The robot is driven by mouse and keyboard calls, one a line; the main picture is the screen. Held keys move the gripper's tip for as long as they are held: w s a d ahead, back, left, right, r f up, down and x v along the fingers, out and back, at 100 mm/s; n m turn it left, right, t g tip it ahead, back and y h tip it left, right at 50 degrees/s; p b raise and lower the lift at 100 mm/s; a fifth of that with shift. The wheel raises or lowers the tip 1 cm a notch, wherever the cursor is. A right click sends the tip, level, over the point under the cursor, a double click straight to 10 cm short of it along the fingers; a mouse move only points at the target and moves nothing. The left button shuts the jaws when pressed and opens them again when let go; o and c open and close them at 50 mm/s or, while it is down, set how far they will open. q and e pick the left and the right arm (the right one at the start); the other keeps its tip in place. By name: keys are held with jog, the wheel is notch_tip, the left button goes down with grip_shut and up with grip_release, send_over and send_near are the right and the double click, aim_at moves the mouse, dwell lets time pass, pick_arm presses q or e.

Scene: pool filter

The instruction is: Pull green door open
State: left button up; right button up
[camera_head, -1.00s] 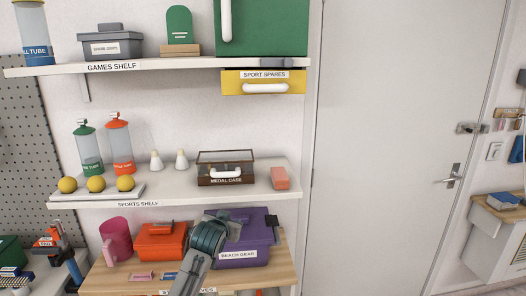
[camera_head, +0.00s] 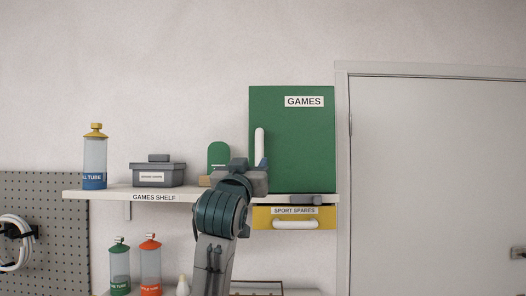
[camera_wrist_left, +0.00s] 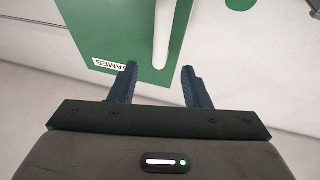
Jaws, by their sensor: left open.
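The green door (camera_head: 300,140) is the front of a tall box labelled GAMES. It stands on the right end of the games shelf and looks shut. Its white upright bar handle (camera_head: 259,143) is on the left side of the door. My left gripper (camera_head: 262,166) is at the handle's lower part and hides its lower end in the head view. In the left wrist view my open left gripper (camera_wrist_left: 159,70) points at the green door (camera_wrist_left: 110,35). The white handle (camera_wrist_left: 162,35) runs to between the fingertips; contact cannot be told. My right gripper is not in view.
The games shelf (camera_head: 110,193) also holds a blue-labelled tube (camera_head: 95,160), a grey lidded box (camera_head: 157,173) and a green rounded piece (camera_head: 218,155). A yellow SPORT SPARES drawer (camera_head: 262,222) hangs below. The wall above is clear; a white room door (camera_head: 435,170) is at right.

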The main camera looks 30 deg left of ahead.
aim_at(259, 151)
pick_arm(q)
jog(key=p+x, duration=0.5)
jog(key=x, duration=0.4)
jog(key=shift+w+a+p, duration=0.35)
jog(key=shift+w, duration=0.35)
grip_shut()
